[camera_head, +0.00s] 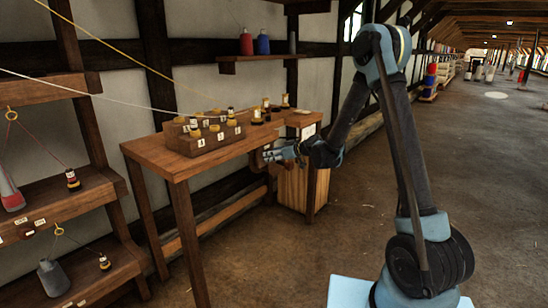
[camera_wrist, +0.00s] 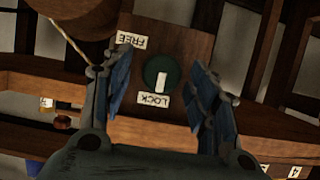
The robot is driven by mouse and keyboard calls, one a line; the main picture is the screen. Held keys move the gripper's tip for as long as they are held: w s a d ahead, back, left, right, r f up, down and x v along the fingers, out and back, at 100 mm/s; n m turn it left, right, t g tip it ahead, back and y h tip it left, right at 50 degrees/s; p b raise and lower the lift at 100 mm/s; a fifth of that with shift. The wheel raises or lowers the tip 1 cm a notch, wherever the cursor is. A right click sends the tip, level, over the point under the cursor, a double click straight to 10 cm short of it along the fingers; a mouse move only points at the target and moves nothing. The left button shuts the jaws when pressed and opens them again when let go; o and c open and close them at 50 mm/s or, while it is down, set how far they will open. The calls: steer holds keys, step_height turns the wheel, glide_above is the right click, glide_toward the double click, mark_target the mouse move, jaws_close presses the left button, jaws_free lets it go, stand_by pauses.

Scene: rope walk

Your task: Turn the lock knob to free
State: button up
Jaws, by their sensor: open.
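The lock knob (camera_wrist: 161,75) is a dark green disc with a white pointer bar, in the middle of the wrist view on a brown wooden panel (camera_wrist: 185,40). Its bar points down in that view, toward the LOCK label (camera_wrist: 154,100). The FREE label (camera_wrist: 132,40) is at the panel's upper left; both labels appear upside down. My gripper (camera_wrist: 160,60) is open, with one finger on each side of the knob. I see no clear contact with it. In the head view my gripper (camera_head: 280,153) is at the table's right end; I cannot make out the knob there.
A wooden table (camera_head: 150,152) carries a block (camera_head: 190,145) holding several small bottles. A wooden drum (camera_wrist: 75,14) with a rope is near my left finger in the wrist view. A rack (camera_head: 90,200) with hanging weights stands at left. The floor (camera_head: 470,140) at right is open.

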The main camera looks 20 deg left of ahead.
steer(key=shift+c, duration=0.3)
steer(key=c, duration=1)
steer(key=m+g+y, duration=0.1)
steer(key=m, duration=0.2)
steer(key=w+m+g+y, duration=0.1)
steer(key=m+g+y, duration=0.1)
steer(key=m, duration=0.2)
steer(key=f+m+g+y, duration=0.1)
steer(key=m, duration=0.3)
steer(key=shift+w+d+g+y, duration=0.15)
steer(key=shift+d+g+y, duration=0.15)
steer(key=shift+y, duration=0.1)
steer(key=m+y, duration=0.1)
steer(key=m, duration=0.2)
steer(key=m+y, duration=0.1)
steer(key=m, duration=0.2)
steer(key=shift+a+f, duration=0.1)
steer(key=shift+f, duration=0.1)
steer(key=shift+m, duration=0.3)
